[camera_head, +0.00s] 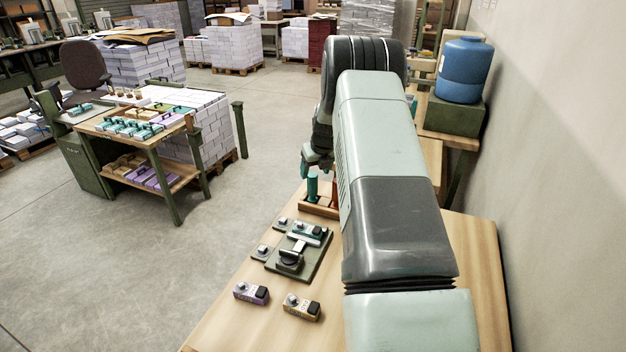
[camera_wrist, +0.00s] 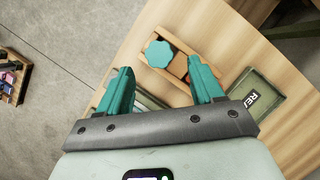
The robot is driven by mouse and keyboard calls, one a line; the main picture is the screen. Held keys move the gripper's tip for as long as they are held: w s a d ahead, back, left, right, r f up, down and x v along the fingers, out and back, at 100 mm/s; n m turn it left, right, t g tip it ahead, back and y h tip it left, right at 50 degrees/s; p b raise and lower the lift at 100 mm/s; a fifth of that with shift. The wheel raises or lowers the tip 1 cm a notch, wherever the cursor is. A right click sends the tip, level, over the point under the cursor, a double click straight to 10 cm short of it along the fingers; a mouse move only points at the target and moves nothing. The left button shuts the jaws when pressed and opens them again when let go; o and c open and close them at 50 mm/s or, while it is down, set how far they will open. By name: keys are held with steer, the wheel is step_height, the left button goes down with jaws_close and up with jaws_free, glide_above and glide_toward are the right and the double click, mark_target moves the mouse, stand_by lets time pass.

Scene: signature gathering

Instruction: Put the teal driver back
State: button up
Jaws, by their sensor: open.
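The teal driver (camera_head: 312,188) stands upright at the left end of a wooden rack (camera_head: 319,211). In the wrist view I look down on its teal lobed handle top (camera_wrist: 158,53), which sits in one end of the rack (camera_wrist: 148,77). My gripper (camera_head: 316,164) is just above the driver in the head view. In the wrist view my gripper (camera_wrist: 162,75) is open, with its two teal fingers apart and nothing between them. The handle top shows a little beyond the fingertips, and no contact is visible. The driver's lower part is hidden inside the rack.
Orange-brown blocks (camera_wrist: 179,65) fill the rack beside the driver. A dark green fixture plate (camera_head: 318,262) with small devices lies nearer on the table. A purple box (camera_head: 251,293) and a tan box (camera_head: 302,306) sit in front. A green lettered tray (camera_wrist: 257,97) is right of the rack.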

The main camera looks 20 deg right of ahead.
steer(key=shift+v, duration=1.6)
stand_by(0.5)
steer(key=shift+o, duration=0.4)
